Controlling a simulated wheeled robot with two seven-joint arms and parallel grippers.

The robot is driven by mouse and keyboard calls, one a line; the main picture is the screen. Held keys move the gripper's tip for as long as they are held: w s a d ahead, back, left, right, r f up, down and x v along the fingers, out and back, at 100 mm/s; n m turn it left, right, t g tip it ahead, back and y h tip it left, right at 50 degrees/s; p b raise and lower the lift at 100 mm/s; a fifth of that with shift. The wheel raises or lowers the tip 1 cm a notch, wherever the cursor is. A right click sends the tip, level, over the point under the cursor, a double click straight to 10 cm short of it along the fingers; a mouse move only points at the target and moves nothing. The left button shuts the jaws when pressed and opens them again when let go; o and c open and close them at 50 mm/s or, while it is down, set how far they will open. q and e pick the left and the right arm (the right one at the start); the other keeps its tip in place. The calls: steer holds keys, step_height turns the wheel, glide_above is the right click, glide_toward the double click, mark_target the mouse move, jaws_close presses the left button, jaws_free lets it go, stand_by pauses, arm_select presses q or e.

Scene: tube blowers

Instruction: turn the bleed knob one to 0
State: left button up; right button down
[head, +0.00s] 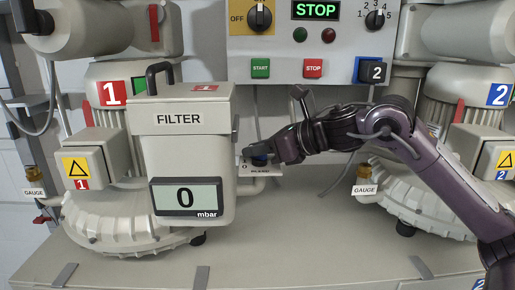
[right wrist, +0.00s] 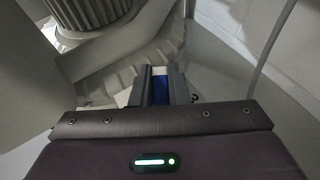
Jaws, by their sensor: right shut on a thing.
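The bleed knob one (head: 259,159) is a small dark blue knob just right of the filter box, above a white label plate (head: 262,171) with a 0 at its left end. My right gripper (head: 268,155) reaches it from the right, and its fingers cover part of the knob. In the right wrist view, the two fingers (right wrist: 158,88) are shut on the blue knob (right wrist: 160,90). Where the knob points is hidden. My left gripper does not show.
The filter box (head: 180,140) with a display reading 0 mbar (head: 185,197) stands close left of the knob. A control panel (head: 311,45) hangs behind, its screen reading STOP. Blower two (head: 440,200) stands at the right. The bench front (head: 290,240) is clear.

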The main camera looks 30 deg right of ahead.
steer(key=shift+r+n+y, duration=0.1)
steer(key=shift+n+y, duration=0.2)
steer(key=shift+n+g+y+p, duration=0.3)
steer(key=shift+n+g+y, duration=0.1)
steer(key=c, duration=1.4)
jaws_free()
steer(key=shift+s+d+b, duration=0.15)
steer(key=shift+s+b, duration=0.05)
steer(key=shift+b, duration=0.3)
steer(key=b+v, duration=0.6)
steer(key=v, duration=0.1)
